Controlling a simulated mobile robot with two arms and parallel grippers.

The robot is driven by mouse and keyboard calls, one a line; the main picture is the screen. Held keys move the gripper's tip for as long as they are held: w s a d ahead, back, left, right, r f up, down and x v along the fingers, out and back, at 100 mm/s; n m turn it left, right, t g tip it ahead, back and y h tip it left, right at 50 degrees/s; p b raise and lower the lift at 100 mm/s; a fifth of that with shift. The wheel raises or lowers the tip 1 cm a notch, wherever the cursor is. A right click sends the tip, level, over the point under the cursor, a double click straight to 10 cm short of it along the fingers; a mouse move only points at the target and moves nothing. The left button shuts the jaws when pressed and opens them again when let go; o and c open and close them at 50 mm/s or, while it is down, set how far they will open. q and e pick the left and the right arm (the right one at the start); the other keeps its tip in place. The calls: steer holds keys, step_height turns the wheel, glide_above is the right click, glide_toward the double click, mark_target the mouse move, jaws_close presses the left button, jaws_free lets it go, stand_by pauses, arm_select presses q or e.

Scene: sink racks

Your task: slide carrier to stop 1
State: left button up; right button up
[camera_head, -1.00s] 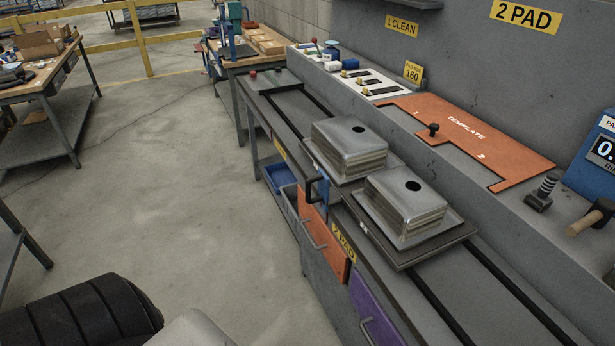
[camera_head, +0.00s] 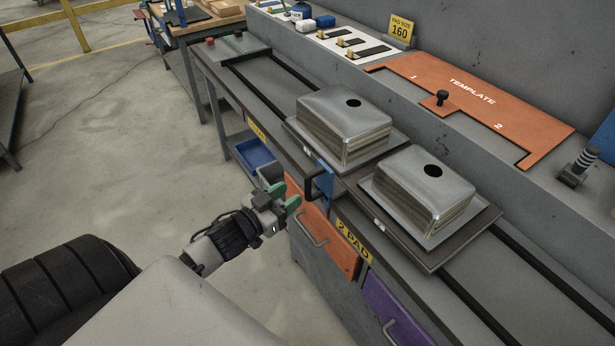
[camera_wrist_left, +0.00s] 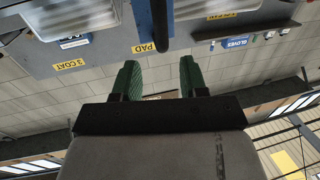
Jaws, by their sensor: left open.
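The carrier (camera_head: 366,188) is a dark plate bearing two upturned steel sinks (camera_head: 345,120) (camera_head: 424,190) on the bench rails. A black handle (camera_head: 312,186) on a blue bracket (camera_head: 325,176) stands out from its front edge. The handle also shows in the left wrist view (camera_wrist_left: 161,22). My left gripper (camera_head: 284,197), with green fingertips, is open and empty, just left of the handle and apart from it. In the left wrist view its fingers (camera_wrist_left: 160,76) are spread, with the handle beyond the gap. My right gripper is not in view.
The rails (camera_head: 265,70) are clear toward the far left end. An orange template (camera_head: 475,105) lies on the ledge behind. Orange and purple drawers with handles sit below.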

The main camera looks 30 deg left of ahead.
mark_target(306, 182)
arm_select(q)
steer(key=w, duration=0.4)
steer(key=w+d, duration=0.1)
steer(key=w, duration=0.1)
steer(key=shift+w+p, duration=0.35)
steer(key=shift+p, duration=0.05)
steer(key=shift+w+f, duration=0.1)
steer(key=shift+w, duration=0.25)
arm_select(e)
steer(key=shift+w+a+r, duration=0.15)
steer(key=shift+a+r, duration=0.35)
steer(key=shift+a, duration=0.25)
arm_select(q)
steer(key=shift+c, duration=0.2)
steer(key=shift+d, duration=0.1)
steer(key=c, duration=0.7)
jaws_close()
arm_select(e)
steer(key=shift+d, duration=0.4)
